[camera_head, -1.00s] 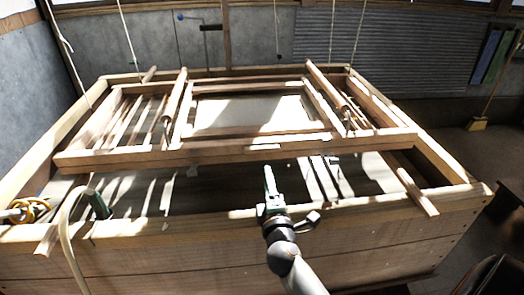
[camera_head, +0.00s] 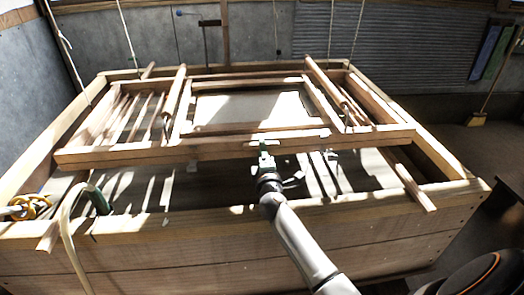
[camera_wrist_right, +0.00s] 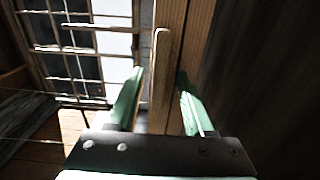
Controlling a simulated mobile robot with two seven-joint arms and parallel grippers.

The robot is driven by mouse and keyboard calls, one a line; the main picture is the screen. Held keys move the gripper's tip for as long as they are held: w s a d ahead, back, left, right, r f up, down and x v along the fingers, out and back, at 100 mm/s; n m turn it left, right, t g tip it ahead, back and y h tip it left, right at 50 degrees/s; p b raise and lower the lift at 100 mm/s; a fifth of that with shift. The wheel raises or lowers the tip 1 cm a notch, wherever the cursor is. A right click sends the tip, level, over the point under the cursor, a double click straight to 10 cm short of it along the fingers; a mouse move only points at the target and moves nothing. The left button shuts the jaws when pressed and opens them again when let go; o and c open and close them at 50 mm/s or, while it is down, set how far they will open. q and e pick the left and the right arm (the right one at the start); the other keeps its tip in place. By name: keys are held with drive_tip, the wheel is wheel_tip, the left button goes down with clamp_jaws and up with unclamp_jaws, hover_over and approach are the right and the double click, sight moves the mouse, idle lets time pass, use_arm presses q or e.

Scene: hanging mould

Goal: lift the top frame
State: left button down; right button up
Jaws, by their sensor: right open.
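The top frame (camera_head: 110,154) is a wooden rectangle with an inner framed panel. It lies level above a large wooden vat, seen in the head view. My right gripper (camera_head: 264,148) is at the middle of its front bar, green fingers pointing forward. In the right wrist view, the open gripper (camera_wrist_right: 160,82) has a wooden bar (camera_wrist_right: 170,50) passing between and beyond its fingers, with a narrow light wooden piece (camera_wrist_right: 160,75) in the gap. I cannot tell whether the fingers touch the wood.
The vat (camera_head: 150,250) has a thick front wall below my right arm. Ropes (camera_head: 126,38) hang from above. A green-ended hose (camera_head: 66,225) and a yellow ring (camera_head: 38,206) are at the left front. A broom (camera_head: 490,95) leans at the right wall.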

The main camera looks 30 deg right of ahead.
drive_tip(key=shift+c, duration=0.4)
clamp_jaws()
idle(0.9)
